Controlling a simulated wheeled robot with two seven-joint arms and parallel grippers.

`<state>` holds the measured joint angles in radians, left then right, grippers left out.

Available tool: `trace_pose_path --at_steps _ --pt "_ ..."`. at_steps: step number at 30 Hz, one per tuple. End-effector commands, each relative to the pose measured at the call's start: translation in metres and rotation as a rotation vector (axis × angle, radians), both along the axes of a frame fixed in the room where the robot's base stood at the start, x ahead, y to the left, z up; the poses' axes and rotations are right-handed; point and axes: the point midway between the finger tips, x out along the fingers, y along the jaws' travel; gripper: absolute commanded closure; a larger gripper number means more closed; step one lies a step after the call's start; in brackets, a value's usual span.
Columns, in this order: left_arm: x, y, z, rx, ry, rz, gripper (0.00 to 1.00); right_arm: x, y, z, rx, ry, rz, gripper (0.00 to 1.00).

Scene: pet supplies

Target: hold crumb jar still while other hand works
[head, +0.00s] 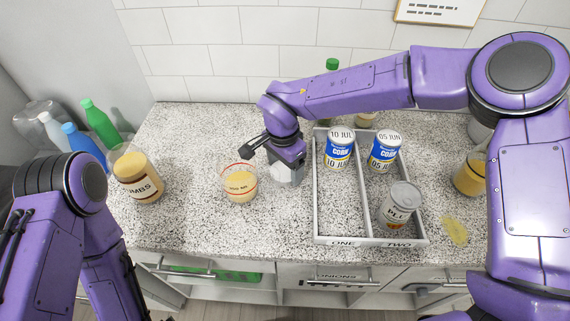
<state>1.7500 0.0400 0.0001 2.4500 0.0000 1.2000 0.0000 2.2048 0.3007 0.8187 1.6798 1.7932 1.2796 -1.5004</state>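The crumb jar (138,178) is a clear jar with tan contents and a label ending in "MBS". It stands upright on the left of the speckled counter, with no gripper touching it. A clear measuring cup (239,184) with a red rim line holds yellowish crumbs, right of the jar. My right gripper (287,162) points down just right of the cup, over a pale round object (282,175) that it partly hides. I cannot tell whether its fingers are open or hold that object. My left arm is at the lower left; its gripper is out of view.
A grey two-part tray (371,238) marked ONE and TWO holds blue-and-white corn cans (338,150) and a grey-lidded can (401,205). Green (100,122) and blue (84,147) bottles stand at far left. A yellow jar (470,174) and yellow spill (455,231) are at right. Counter front left is clear.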

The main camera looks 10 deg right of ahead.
Motion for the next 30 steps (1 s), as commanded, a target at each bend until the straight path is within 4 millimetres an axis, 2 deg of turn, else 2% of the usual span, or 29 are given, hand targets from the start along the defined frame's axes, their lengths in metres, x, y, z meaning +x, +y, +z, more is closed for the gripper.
trace_pose_path --at_steps 1,2,11,14,24,27,30 --pt "0.000 0.000 0.000 0.000 0.000 0.000 0.00 0.000 0.000 0.001 0.000 0.000 0.000 0.07" --pt "0.000 0.000 0.000 0.000 0.000 0.000 0.00 0.000 0.000 0.001 0.000 0.000 0.000 0.01" --pt "0.000 0.000 -0.001 0.000 0.000 0.000 0.00 0.000 0.000 0.004 0.001 -0.001 0.000 0.01" --pt "0.000 0.000 -0.002 0.000 0.000 0.000 0.00 0.001 0.001 0.018 0.002 -0.003 -0.002 0.01" --pt "0.000 0.000 -0.007 0.000 0.000 0.000 0.00 -0.002 0.004 0.101 0.001 -0.002 -0.002 0.01" --pt "0.000 0.000 -0.007 0.000 0.000 0.000 0.00 -0.002 0.005 0.115 0.001 -0.002 -0.001 0.01" --pt "0.000 0.000 -0.007 0.000 0.000 0.000 0.00 -0.003 0.005 0.122 0.000 0.000 0.000 0.01"
